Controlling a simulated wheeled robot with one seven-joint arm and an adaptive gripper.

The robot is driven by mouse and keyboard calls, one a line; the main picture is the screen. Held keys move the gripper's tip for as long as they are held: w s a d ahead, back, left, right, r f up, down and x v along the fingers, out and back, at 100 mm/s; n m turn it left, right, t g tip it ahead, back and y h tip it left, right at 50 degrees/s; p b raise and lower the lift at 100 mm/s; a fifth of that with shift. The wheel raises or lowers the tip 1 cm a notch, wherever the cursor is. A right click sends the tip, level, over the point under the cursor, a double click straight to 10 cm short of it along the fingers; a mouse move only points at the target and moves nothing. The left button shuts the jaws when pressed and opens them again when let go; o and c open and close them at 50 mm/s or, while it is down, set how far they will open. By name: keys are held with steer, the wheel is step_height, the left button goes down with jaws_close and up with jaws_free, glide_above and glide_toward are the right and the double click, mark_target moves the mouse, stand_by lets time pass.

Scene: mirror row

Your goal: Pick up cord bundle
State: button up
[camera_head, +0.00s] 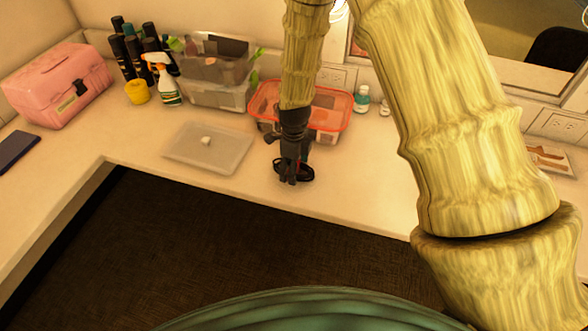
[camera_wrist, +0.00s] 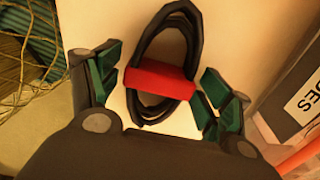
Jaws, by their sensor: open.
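The cord bundle is a coiled black cord with a red band (camera_wrist: 160,82) around its middle. In the wrist view it lies on the white counter between the two fingers of my gripper (camera_wrist: 160,88). The fingers are open, one on each side of the red band, with small gaps showing. In the head view my gripper (camera_head: 291,180) points down at the counter's front part. The black loops of the cord bundle (camera_head: 306,172) show beside and behind it, and the rest is hidden by the fingers.
An orange-rimmed clear bin (camera_head: 335,122) stands close behind my gripper. A clear lid (camera_head: 208,148) lies to the left. A spray bottle (camera_head: 165,82), yellow tub (camera_head: 138,91) and pink case (camera_head: 57,84) stand further left. The counter's front edge is near.

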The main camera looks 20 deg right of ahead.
steer(key=c, duration=1.2)
